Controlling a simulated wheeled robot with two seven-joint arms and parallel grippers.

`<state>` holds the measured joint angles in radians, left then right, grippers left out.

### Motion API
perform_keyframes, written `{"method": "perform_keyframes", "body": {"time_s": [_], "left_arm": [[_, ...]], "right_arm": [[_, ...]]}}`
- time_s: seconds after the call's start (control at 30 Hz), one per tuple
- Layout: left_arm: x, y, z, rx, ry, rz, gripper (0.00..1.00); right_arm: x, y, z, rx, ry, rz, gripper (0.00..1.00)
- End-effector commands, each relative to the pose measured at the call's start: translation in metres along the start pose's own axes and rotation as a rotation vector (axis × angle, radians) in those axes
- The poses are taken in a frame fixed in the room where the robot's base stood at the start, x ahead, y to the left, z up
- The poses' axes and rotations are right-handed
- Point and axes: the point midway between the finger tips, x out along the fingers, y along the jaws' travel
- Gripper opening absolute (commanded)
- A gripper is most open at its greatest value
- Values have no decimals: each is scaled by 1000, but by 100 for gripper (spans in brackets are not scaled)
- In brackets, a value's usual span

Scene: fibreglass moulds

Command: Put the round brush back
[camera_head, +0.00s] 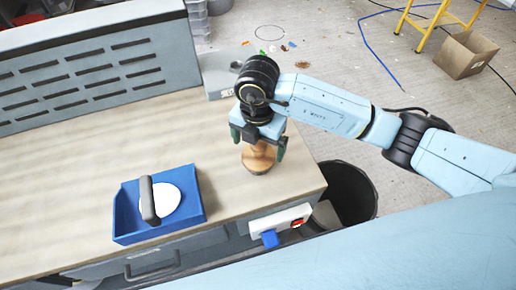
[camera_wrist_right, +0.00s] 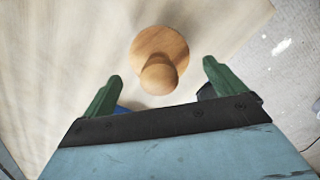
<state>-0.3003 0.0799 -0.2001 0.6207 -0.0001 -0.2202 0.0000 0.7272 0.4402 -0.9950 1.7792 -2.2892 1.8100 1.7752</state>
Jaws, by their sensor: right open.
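The round brush (camera_head: 258,160), a wooden knob on a round wooden base, stands on the worktop near its right end. In the right wrist view the brush (camera_wrist_right: 160,47) shows from above, with its knob toward the gripper. My right gripper (camera_head: 259,142) is open over the brush, with its green fingers on either side of the knob. In the wrist view the fingers of my right gripper (camera_wrist_right: 162,70) appear apart from the knob. A blue tray (camera_head: 125,213) sits at the worktop's front, holding a white disc (camera_head: 170,198) and a dark grey bar handle (camera_head: 149,200). My left gripper is not in view.
A slotted grey panel (camera_head: 100,69) runs along the worktop's back. A grey box (camera_head: 218,75) stands at the far right corner. A black bin (camera_head: 352,190) stands on the floor beyond the right edge. The worktop (camera_head: 90,150) between tray and panel is clear.

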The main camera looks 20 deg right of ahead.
Motion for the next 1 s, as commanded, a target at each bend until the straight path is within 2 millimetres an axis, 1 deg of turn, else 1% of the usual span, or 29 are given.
{"method": "perform_keyframes", "body": {"time_s": [0.03, 0.2, 0.3, 0.4, 0.5, 0.6, 1.0], "left_arm": [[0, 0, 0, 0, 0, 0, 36], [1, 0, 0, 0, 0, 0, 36], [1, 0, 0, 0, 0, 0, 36], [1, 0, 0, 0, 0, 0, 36], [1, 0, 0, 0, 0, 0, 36], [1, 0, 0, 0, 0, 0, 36], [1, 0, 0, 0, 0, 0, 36]], "right_arm": [[-13, 1, 1, -2, -2, 6, 95], [-50, 1, 1, -1, -2, 6, 95], [-68, 1, 1, -1, -2, 5, 95], [-80, 1, 0, 0, 0, 3, 95], [-87, 0, 0, 0, -1, 1, 95], [-90, 0, 0, 0, 1, 1, 95], [-90, 0, 0, 0, 1, 1, 95]]}}
